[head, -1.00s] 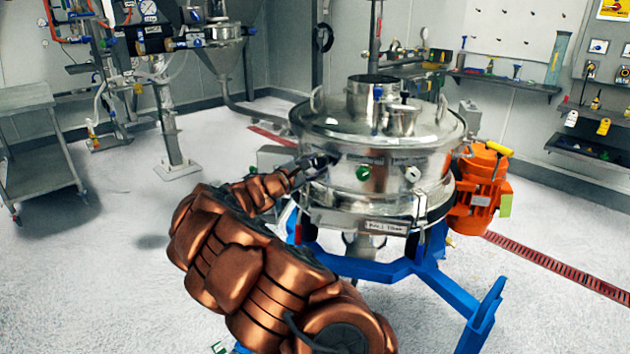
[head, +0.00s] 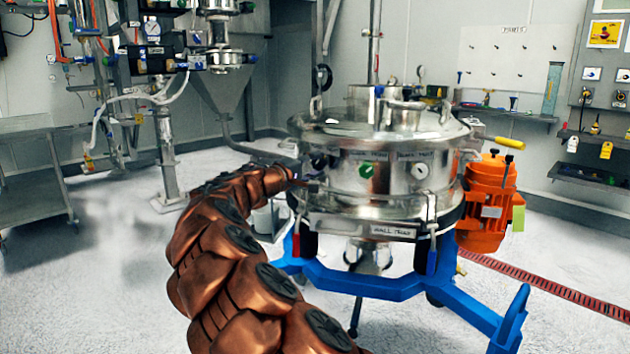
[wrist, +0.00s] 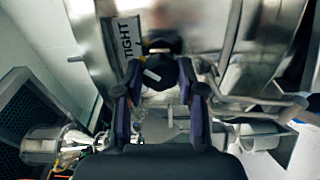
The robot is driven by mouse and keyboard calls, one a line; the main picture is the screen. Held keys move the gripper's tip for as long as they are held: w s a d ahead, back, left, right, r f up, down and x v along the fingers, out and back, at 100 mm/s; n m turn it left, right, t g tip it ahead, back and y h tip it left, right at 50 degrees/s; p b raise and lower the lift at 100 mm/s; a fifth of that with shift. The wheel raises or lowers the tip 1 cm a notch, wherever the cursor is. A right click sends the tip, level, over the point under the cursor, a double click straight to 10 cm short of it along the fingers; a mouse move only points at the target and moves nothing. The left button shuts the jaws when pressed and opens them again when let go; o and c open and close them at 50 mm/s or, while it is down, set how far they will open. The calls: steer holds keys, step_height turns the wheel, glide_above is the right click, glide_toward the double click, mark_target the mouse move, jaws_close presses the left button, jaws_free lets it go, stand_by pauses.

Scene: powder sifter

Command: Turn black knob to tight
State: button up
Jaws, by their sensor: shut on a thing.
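The black knob (wrist: 158,66) with a white mark sits between the two fingertips of my gripper (wrist: 160,80) in the wrist view. My gripper is shut on it. A white label reading TIGHT (wrist: 125,38) is on the metal just left of the knob. In the head view my gripper (head: 302,183) is at the left side of the steel sifter (head: 345,180). A dark round knob (head: 319,161) shows just above it there; I cannot tell if it is the same one.
The blue frame (head: 375,284) stands below. A grey cart (head: 35,185) is at the left; open floor lies between.

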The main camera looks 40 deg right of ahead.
steer(key=shift+f+m+b, duration=0.15)
steer(key=shift+m+b, duration=0.65)
steer(key=shift+b, duration=0.1)
steer(key=o, duration=1.1)
steer(key=shift+o, duration=0.2)
steer(key=s+a, duration=0.1)
steer(key=a, duration=1.1)
